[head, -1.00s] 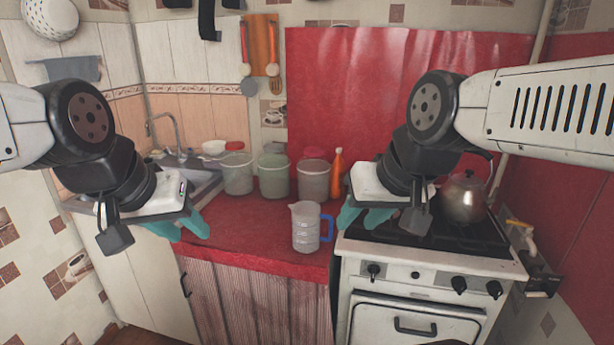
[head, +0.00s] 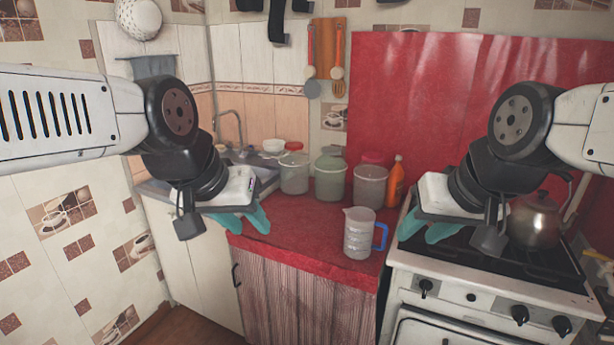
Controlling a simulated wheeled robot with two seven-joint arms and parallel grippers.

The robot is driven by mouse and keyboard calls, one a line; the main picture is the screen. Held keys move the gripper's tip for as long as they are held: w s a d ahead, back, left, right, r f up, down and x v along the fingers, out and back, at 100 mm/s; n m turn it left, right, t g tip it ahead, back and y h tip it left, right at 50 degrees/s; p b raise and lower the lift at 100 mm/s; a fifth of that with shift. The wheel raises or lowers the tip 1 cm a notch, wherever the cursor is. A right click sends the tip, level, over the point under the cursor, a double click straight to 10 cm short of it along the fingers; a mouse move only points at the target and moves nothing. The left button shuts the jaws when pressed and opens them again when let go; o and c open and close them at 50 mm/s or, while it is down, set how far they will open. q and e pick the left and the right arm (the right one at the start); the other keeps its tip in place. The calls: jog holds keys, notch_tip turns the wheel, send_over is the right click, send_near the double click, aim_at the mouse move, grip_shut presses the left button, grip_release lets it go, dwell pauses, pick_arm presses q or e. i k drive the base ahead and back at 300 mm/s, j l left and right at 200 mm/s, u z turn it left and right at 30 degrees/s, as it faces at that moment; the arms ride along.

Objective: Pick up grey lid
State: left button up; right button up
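The lid that looks grey-green (head: 330,155) sits on the middle one of three translucent canisters at the back of the red counter. The middle canister (head: 331,181) stands upright below it. My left gripper (head: 243,221) is open and empty, with teal fingers apart, over the counter's left front edge, in front of and left of the lid. My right gripper (head: 425,230) is open and empty near the stove's left side, to the right of the lid. Neither gripper touches the lid.
Red-lidded canisters stand left (head: 294,172) and right (head: 370,185) of the middle one. A measuring jug (head: 359,235) with a blue handle stands at the front of the counter (head: 305,243). An orange bottle (head: 396,182) stands behind. A kettle (head: 535,220) is on the stove (head: 480,285).

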aim_at(330, 151)
jog(key=i+j+z, duration=0.1)
jog(key=i+j, duration=0.15)
jog(key=i, duration=0.2)
jog(key=i+j+z, duration=0.1)
jog(key=i+j, duration=0.15)
jog(key=i, duration=0.2)
jog(key=i+j+z, duration=0.1)
jog(key=i+j, duration=0.25)
jog(key=i+z, duration=0.1)
jog(key=z, duration=1.25)
